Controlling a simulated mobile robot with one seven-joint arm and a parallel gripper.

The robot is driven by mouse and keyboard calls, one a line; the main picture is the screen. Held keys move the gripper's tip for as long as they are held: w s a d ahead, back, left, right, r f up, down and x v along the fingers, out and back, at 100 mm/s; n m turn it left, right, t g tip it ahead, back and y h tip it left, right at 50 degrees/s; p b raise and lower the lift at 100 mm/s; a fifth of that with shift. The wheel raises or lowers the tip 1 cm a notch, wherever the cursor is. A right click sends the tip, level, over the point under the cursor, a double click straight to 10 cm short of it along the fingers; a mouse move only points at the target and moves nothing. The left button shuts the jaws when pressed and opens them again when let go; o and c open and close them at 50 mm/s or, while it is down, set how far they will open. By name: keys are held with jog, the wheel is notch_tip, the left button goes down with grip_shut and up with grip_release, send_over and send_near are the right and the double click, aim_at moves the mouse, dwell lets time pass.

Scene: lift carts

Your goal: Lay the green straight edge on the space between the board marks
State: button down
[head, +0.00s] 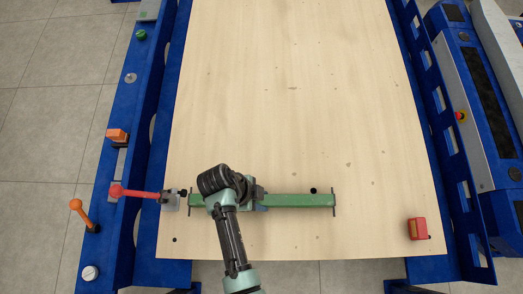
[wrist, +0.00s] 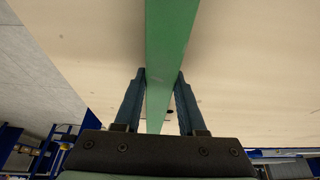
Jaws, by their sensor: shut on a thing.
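The green straight edge (head: 300,200) is a long bar with a thin dark crosspiece at each end. It lies crosswise over the near part of the pale wooden board (head: 290,130). My gripper (head: 260,199) is shut on it near its middle. In the wrist view, my two fingers (wrist: 160,95) stand on either side of the green bar (wrist: 168,40). I cannot tell whether the bar touches the board or hangs just above it. A black round mark (head: 314,190) shows just beyond the bar, right of my gripper. Another dark mark (head: 174,240) is near the board's near left corner.
A red box (head: 417,229) sits at the board's near right corner. Orange and green knobs line the left rail (head: 125,170). The board's far part is clear.

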jog(key=shift+f, duration=0.15)
jog(key=shift+c, duration=2)
grip_release()
jog(key=p+v, duration=0.3)
jog(key=v, duration=1)
